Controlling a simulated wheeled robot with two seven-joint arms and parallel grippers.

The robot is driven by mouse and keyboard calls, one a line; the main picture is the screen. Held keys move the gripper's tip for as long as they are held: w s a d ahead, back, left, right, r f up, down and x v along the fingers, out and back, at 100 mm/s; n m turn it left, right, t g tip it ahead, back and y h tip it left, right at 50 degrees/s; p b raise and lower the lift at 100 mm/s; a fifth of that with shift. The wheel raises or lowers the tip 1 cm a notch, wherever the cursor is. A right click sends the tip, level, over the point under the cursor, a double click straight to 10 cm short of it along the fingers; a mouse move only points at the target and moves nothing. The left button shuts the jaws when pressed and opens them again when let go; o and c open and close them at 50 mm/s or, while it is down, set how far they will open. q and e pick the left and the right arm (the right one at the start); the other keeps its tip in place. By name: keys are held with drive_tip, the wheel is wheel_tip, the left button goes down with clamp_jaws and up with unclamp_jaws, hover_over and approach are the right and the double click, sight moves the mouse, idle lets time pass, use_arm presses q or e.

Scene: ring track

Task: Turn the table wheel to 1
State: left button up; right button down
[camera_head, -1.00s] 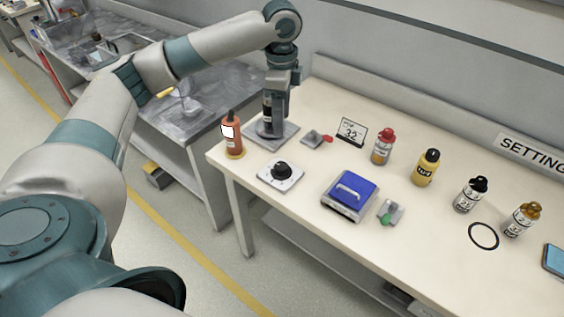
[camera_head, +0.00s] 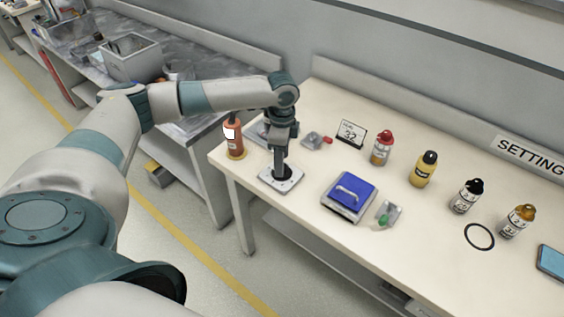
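The wheel on the table is a dark round knob on a small pale square plate (camera_head: 283,183) near the table's left front edge. My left gripper (camera_head: 281,172) points straight down over the middle of this plate. It covers most of the knob, and its fingers are too small and dark to show whether they are open or shut on it. The plate's markings are too small to read. My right gripper is out of view.
An orange bottle (camera_head: 234,141) stands just left. Several bottles stand farther right.

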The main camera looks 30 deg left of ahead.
use_arm(q)
drive_tip(key=shift+f, duration=1.3)
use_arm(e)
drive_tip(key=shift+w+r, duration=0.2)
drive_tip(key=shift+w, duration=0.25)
